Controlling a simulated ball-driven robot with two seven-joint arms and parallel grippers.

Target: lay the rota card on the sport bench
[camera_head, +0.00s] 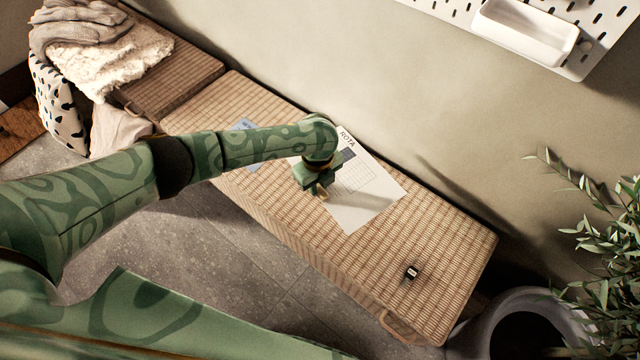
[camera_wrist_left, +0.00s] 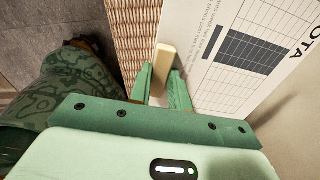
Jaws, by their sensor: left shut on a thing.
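The rota card (camera_head: 365,195) is a white sheet headed ROTA with a dark block and a printed grid. In the head view it is over the woven bench (camera_head: 440,255), flat or nearly so; I cannot tell whether it touches all along. My left gripper (camera_head: 319,190) is at the card's left edge, shut on a small pale block that seems to be the card's grip tab. The wrist view shows this pale tab (camera_wrist_left: 164,60) between the fingertips (camera_wrist_left: 163,85), with the card (camera_wrist_left: 240,50) just right of it. The arm hides part of the card. My right gripper is out of view.
A blue card (camera_head: 244,125) lies on the bench behind my arm. A small black object (camera_head: 412,273) lies near the bench's right end. A darker woven bench (camera_head: 180,75) adjoins at left, with cloths (camera_head: 110,50). A potted plant (camera_head: 530,310) stands at right.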

